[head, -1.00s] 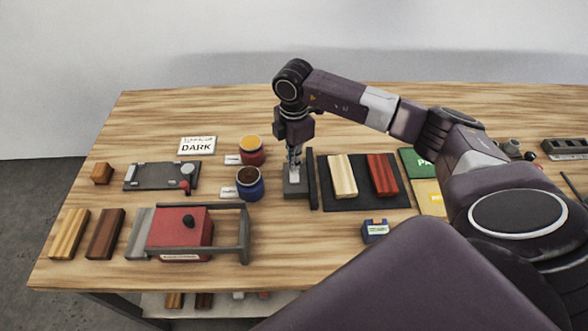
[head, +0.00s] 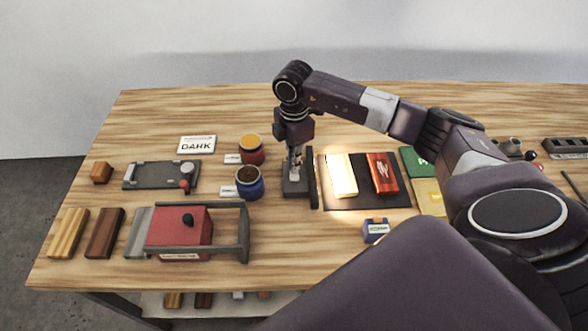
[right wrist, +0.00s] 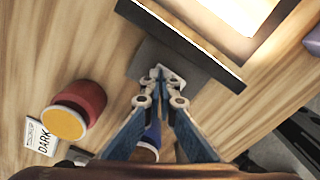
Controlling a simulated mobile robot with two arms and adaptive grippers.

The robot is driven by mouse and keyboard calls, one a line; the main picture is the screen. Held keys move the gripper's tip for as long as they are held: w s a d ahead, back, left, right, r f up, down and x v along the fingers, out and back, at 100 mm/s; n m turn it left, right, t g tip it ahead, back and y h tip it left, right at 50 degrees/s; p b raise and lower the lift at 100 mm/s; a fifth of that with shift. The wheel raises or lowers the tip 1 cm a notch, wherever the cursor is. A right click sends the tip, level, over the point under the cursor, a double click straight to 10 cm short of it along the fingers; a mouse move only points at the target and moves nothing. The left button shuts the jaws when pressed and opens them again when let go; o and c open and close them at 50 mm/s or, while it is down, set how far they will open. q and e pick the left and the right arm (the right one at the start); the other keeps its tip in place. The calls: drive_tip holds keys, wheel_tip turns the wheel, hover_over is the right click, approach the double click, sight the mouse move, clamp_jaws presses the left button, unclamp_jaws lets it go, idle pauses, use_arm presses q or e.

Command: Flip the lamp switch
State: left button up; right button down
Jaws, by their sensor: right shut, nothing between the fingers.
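The lamp is a dark grey unit with a base (head: 297,187) and an upright panel (head: 312,178) on its right side. My right gripper (head: 295,168) points down onto the base, left of the panel. In the right wrist view the fingertips of my right gripper (right wrist: 160,75) are together and empty, over the grey base (right wrist: 150,58). The switch itself is hidden by the fingers. Bright light falls on the dark mat (head: 365,200) right of the panel, on a pale block (head: 342,176) and a red block (head: 382,174). My left gripper is not in view.
A red-and-yellow jar (head: 251,150) and a blue jar with brown contents (head: 249,182) stand close left of the lamp. A red box in a grey frame (head: 180,225) is at the front left. A small blue box (head: 375,230) stands front right. Bare wood lies in front of the lamp.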

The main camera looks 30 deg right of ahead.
drive_tip(key=shift+r+p, duration=2.25)
drive_tip(key=shift+r, duration=1.15)
drive_tip(key=shift+f, duration=0.1)
